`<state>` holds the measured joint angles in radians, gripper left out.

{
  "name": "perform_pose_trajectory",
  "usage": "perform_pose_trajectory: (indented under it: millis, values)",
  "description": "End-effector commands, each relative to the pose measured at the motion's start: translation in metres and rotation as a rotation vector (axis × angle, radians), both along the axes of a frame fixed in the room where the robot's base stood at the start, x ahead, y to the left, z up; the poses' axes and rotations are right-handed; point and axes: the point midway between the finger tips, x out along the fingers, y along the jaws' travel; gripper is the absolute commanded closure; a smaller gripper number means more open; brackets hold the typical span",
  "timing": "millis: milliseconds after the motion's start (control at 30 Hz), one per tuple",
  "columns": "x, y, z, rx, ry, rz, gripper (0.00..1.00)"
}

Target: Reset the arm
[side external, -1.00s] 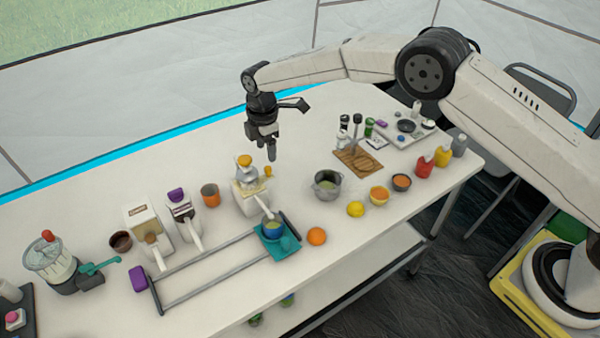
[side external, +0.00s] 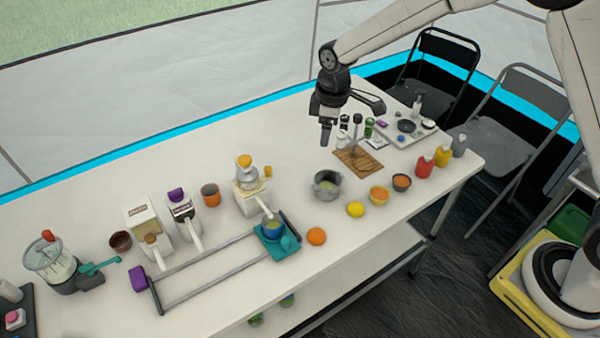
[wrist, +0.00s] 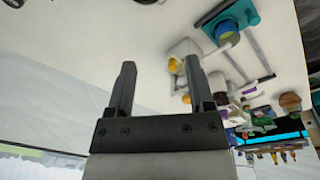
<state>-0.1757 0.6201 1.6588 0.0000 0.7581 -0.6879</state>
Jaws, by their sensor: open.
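My gripper (side external: 328,130) is above the back part of the white table (side external: 130,180), behind the small grey pot (side external: 327,185) and left of the wooden board (side external: 358,162). In the wrist view my gripper (wrist: 160,88) shows two dark fingers spread apart with nothing between them. It is open and empty. The blue cup (side external: 273,227) stands on the teal tray (side external: 285,250) at the end of the grey rails; the cup also shows in the wrist view (wrist: 227,34).
Bottles and shakers stand near the board. A lemon (side external: 355,209), an orange (side external: 316,236) and small bowls lie along the front. Dispensers and a blender (side external: 52,262) stand at left. Red (side external: 424,167) and yellow bottles stand at right. The table's back left is clear.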

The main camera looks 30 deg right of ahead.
Motion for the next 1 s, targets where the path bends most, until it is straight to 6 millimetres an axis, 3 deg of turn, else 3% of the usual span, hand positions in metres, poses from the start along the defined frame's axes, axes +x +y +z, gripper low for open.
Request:
perform_pose_trajectory:
  millis: [300, 600, 800, 1000]
  values:
    - [-0.065, -0.039, 0.015, 0.036, -0.04, -0.296, 0.32]
    - [-0.135, -0.068, 0.018, 0.076, -0.077, -0.57, 0.32]
    - [-0.182, -0.081, 0.015, 0.105, -0.098, -0.736, 0.32]
    - [-0.21, -0.087, 0.011, 0.123, -0.111, -0.834, 0.32]
